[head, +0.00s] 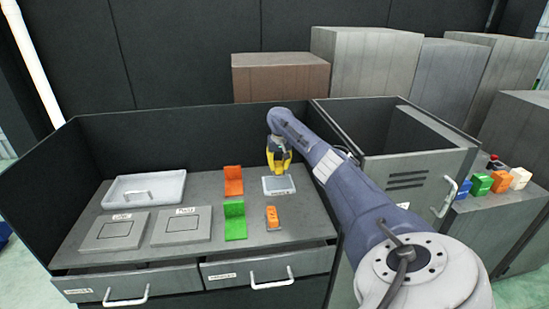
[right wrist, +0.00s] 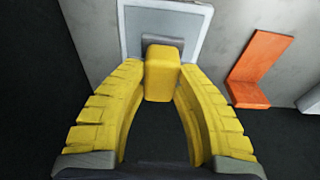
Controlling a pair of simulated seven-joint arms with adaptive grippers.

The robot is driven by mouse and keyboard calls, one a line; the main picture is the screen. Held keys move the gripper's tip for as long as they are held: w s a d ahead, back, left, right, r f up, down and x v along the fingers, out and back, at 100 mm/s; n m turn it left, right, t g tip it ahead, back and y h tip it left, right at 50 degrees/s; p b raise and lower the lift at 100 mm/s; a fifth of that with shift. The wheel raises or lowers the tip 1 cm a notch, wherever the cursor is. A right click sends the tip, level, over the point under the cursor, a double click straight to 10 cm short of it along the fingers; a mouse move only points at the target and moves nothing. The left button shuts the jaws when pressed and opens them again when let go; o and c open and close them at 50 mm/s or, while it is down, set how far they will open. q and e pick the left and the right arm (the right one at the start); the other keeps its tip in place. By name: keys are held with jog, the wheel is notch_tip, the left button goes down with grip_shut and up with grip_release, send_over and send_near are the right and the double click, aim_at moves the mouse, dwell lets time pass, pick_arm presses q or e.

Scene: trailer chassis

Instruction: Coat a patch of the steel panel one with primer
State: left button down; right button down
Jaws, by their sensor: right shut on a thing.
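Two flat grey panels lie on the bench in the head view, a left one (head: 108,243) and a right one (head: 182,238). Each has a square outlined patch and a small label too blurred to read surely. My right gripper (head: 279,170) is over a small light-rimmed tray (head: 267,190) right of the brackets. In the right wrist view, its yellow fingers (right wrist: 162,80) are shut on a yellow block-shaped handle (right wrist: 158,88) with a grey piece at its far end. That end is at the tray (right wrist: 130,42); I cannot tell whether it touches. My left gripper is not in view.
An orange bracket (head: 233,176) and a green bracket (head: 235,226) stand between panels and tray, with an orange block (head: 272,214) in front. A pale tray with handle (head: 120,192) is at back left. Drawers (head: 130,280) front the bench. An open-topped cabinet (head: 412,180) stands right.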

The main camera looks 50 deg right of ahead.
aim_at(278, 174)
jog(key=shift+f, duration=2.15)
jog(key=shift+f, duration=0.55)
jog(key=shift+r, duration=0.1)
dwell(0.4)
jog(key=shift+r, duration=3.4)
